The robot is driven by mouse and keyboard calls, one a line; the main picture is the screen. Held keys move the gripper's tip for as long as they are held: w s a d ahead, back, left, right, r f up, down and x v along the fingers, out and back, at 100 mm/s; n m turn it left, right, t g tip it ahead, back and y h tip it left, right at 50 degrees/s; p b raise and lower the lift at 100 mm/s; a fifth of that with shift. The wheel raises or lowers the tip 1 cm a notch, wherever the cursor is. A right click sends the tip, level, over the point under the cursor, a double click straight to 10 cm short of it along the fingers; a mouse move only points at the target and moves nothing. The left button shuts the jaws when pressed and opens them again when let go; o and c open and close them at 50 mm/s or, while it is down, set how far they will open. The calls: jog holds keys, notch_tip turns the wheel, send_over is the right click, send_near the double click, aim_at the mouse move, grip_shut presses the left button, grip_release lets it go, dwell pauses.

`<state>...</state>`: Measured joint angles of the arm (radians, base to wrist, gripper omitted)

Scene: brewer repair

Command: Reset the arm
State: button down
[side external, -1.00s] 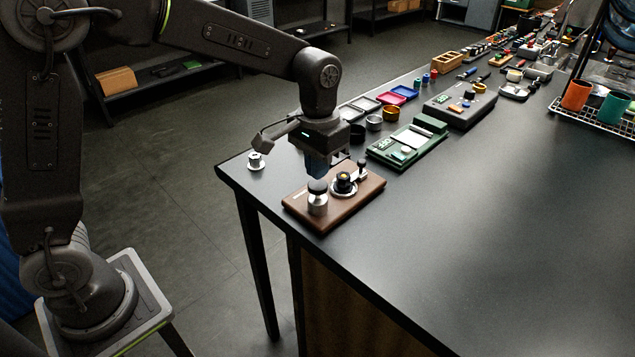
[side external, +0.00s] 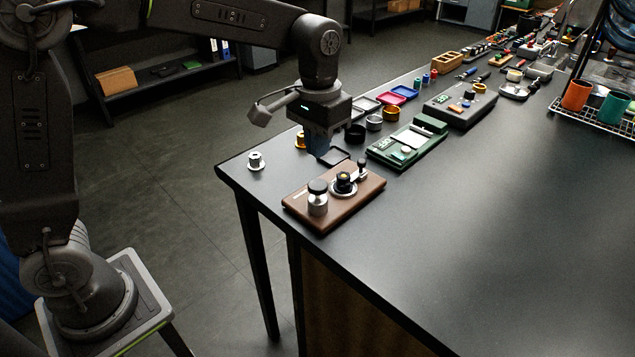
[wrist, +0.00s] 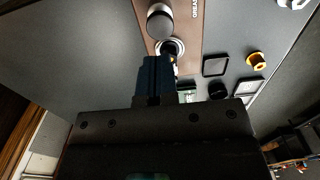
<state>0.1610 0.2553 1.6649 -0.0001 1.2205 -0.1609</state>
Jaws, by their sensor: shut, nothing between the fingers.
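My gripper (side external: 318,146) hangs above the bench at the back edge of the brown brewer board, with its blue fingers pointing down, shut and empty. It also shows in the wrist view (wrist: 156,62). The brown board (side external: 338,212) carries a silver cylinder with a black top (side external: 317,198), a black knob on a round silver ring (side external: 343,184) and a small black-topped post (side external: 361,168). In the wrist view the fingers overlap the lower end of the board (wrist: 186,12). The fingers look apart from the parts on the board.
A black tray (side external: 335,157), black cup (side external: 355,134) and green device (side external: 408,142) stand close by. The bench front at right (side external: 480,250) is clear.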

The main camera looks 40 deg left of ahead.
aim_at(318, 184)
notch_tip(318, 184, up, 3)
jog(key=shift+r, duration=0.2)
jog(key=shift+f, duration=0.1)
dwell(0.7)
jog(key=shift+f, duration=3.8)
jog(key=shift+f, duration=0.1)
jog(key=shift+f, duration=1.1)
jog(key=shift+f, duration=0.65)
jog(key=shift+r, duration=2.75)
